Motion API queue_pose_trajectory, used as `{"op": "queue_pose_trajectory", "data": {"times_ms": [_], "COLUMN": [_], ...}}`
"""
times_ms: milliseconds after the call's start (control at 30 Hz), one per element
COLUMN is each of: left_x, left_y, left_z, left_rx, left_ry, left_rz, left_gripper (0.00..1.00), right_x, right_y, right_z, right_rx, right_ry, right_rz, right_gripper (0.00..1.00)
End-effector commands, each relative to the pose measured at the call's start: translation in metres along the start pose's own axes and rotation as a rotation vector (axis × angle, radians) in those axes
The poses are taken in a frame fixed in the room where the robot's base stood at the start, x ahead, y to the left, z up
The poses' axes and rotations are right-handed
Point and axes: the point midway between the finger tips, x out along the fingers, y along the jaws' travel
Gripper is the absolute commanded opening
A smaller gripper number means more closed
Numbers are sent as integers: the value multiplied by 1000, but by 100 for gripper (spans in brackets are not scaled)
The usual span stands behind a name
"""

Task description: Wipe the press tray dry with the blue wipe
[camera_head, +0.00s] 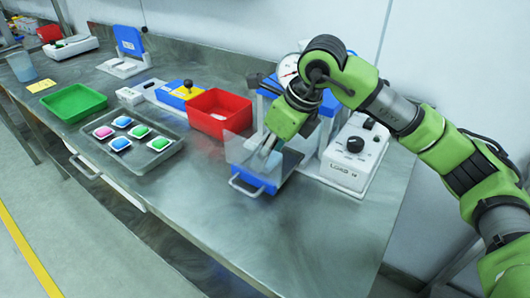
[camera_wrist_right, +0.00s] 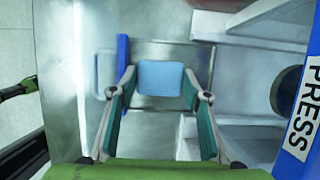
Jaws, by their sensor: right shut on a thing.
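My right gripper (camera_head: 267,147) reaches down into the press, behind a clear guard. In the right wrist view, the blue wipe (camera_wrist_right: 161,77) sits between its two fingertips, and the gripper is shut on it. The wipe is over or on the grey metal press tray (camera_wrist_right: 155,52); I cannot tell whether it touches. The tray has a blue front with a metal handle (camera_head: 246,187) in the head view, and its inside is mostly hidden by the guard and gripper. Any wetness on the tray is too unclear to tell.
The blue-framed press (camera_head: 328,137) and a white control box with a black knob (camera_head: 355,152) stand close to the right arm. A red bin (camera_head: 218,113), a grey tray of coloured pads (camera_head: 158,157) and a green bin (camera_head: 73,103) lie left. The front right bench is clear.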

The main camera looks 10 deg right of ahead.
Motion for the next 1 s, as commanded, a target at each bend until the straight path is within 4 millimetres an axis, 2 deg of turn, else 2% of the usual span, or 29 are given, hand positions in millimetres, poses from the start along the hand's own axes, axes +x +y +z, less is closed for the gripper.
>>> {"op": "queue_pose_trajectory", "data": {"times_ms": [133, 200, 333, 1000], "left_x": [-2, -6, -14, -58], "left_y": [4, 8, 17, 8], "left_z": [1, 1, 0, 0], "left_rx": [1, -1, -3, -8], "left_ry": [-4, -5, -11, -16], "left_rz": [4, 9, 19, 10], "left_gripper": [51, 47, 47, 47], "right_x": [-5, -12, -25, -88], "right_y": [0, -1, -3, -11], "right_z": [1, 4, 10, 36], "right_rx": [-1, 0, 0, -1], "right_ry": [-2, -2, -3, -3], "right_rz": [0, 0, -1, -1], "right_gripper": [26, 26, 26, 26]}}
